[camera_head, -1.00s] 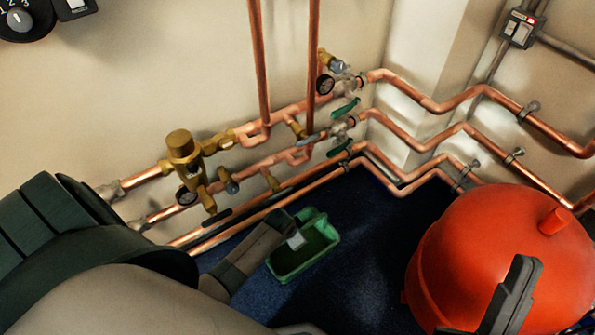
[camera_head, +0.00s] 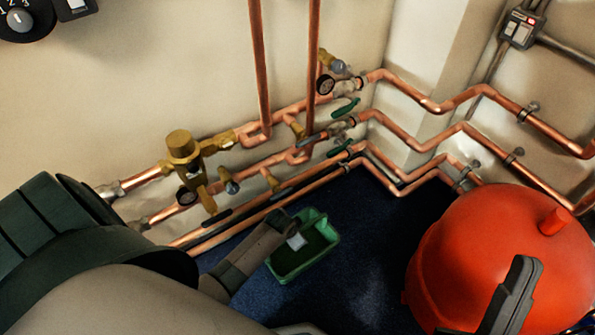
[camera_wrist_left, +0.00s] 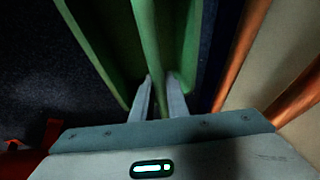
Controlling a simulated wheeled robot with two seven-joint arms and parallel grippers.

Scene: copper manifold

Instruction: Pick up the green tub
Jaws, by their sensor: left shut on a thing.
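The green tub (camera_head: 329,255) is an open rectangular container on the dark blue floor, beside the lowest copper pipes in the head view. My left gripper (camera_head: 297,241) reaches over the tub's near-left side. In the left wrist view, the fingers of my left gripper (camera_wrist_left: 160,95) are on either side of a green wall of the tub (camera_wrist_left: 148,40), shut on it. I cannot tell whether the tub is clear of the floor. A dark grey part of my right gripper (camera_head: 510,295) shows at the lower right, in front of the red vessel; its jaw opening is unclear.
A large red vessel (camera_head: 480,240) stands to the right of the tub. Copper pipes (camera_head: 300,195) with brass valves (camera_head: 183,150) and green handles run along the wall just behind the tub. Dark blue floor (camera_head: 375,235) is free between the tub and the vessel.

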